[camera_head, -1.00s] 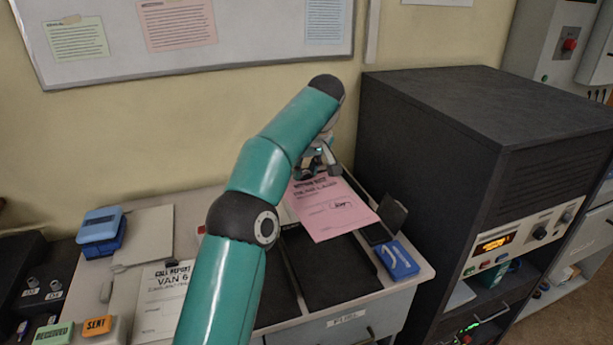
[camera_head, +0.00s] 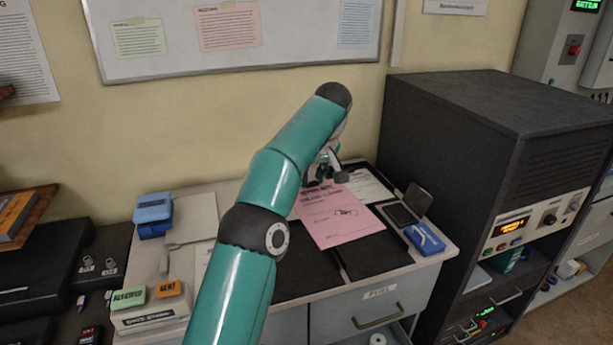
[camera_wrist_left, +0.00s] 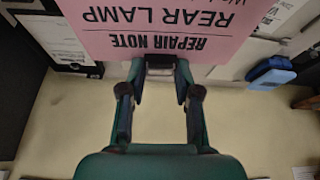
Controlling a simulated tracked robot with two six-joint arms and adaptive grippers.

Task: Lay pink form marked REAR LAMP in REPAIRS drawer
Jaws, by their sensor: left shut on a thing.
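The pink form (camera_head: 338,222) is held at its far edge by my left gripper (camera_head: 325,177) over the desk top, above the black trays. In the left wrist view the form (camera_wrist_left: 160,22) reads REPAIR NOTE and REAR LAMP upside down, and my left gripper (camera_wrist_left: 160,68) is shut on its edge. A closed drawer (camera_head: 350,310) in the desk front has a small label that I cannot read surely. Below it an open space shows at the frame's bottom edge, mostly cut off. No label reading REPAIRS is legible. My right gripper is not in view.
A white sheet (camera_head: 368,187) lies behind the form. A black stamp pad (camera_head: 402,214) with its lid up and a blue box (camera_head: 425,238) stand on its right. A tall dark cabinet (camera_head: 490,110) blocks the right side. Green and orange blocks (camera_head: 129,298) stand front left.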

